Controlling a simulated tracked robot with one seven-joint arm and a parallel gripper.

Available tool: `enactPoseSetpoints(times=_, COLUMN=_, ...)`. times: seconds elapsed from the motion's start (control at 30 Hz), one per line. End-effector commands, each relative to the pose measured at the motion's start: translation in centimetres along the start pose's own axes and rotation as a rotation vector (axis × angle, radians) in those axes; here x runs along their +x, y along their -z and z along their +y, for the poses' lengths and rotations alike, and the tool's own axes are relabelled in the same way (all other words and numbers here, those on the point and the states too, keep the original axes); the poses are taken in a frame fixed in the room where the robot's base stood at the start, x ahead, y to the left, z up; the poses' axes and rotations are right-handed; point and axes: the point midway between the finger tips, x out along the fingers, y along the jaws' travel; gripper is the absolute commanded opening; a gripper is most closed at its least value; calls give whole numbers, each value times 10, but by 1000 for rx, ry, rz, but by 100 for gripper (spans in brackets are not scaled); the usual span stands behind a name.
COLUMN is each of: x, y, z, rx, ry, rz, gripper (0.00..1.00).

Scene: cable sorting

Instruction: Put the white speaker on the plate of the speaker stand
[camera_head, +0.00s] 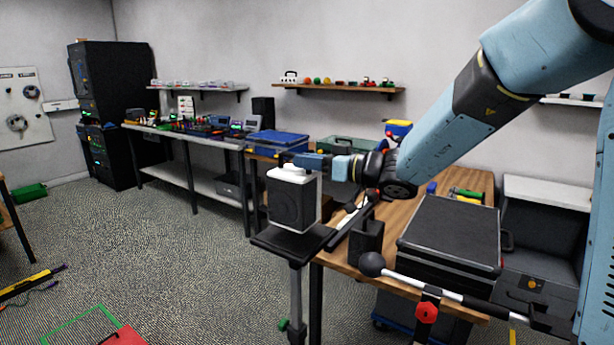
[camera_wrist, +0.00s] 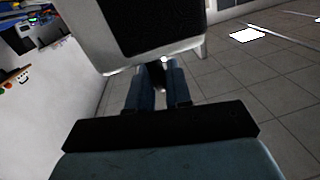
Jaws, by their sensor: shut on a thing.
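The white speaker (camera_head: 293,200), with a dark front panel, is upright over the black plate (camera_head: 292,247) of the speaker stand (camera_head: 296,300). Its base looks on or very close to the plate; I cannot tell whether they touch. My gripper (camera_head: 303,160) reaches in from the right and is shut on the speaker's top. In the wrist view, the blue fingers (camera_wrist: 158,78) meet the edge of the speaker (camera_wrist: 160,25), which fills the top of the picture. The exact grip point is partly hidden.
A wooden table (camera_head: 345,268) stands just right of the stand, with a black case (camera_head: 450,232) and a dark block (camera_head: 366,242) on it. A bar with a black ball (camera_head: 372,264) crosses its front. A workbench (camera_head: 190,132) is behind.

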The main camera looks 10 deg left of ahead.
Motion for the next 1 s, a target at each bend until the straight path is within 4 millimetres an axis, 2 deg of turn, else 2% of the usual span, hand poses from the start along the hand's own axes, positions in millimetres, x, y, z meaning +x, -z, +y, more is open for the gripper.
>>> enactPoseSetpoints(times=0.13, x=4, y=-8, z=5, rx=1, ry=0, rz=1, gripper=0)
enactPoseSetpoints(times=0.37, x=4, y=-32, z=7, rx=0, ry=1, rz=2, gripper=0)
enactPoseSetpoints(times=0.7, x=5, y=-35, z=7, rx=-1, ry=2, rz=2, gripper=0)
enactPoseSetpoints(times=0.73, x=4, y=-36, z=7, rx=1, ry=1, rz=-1, gripper=22)
enactPoseSetpoints(times=0.97, x=4, y=-36, z=7, rx=1, ry=1, rz=-1, gripper=44)
enactPoseSetpoints(times=1.0, x=4, y=-36, z=7, rx=1, ry=1, rz=-1, gripper=44)
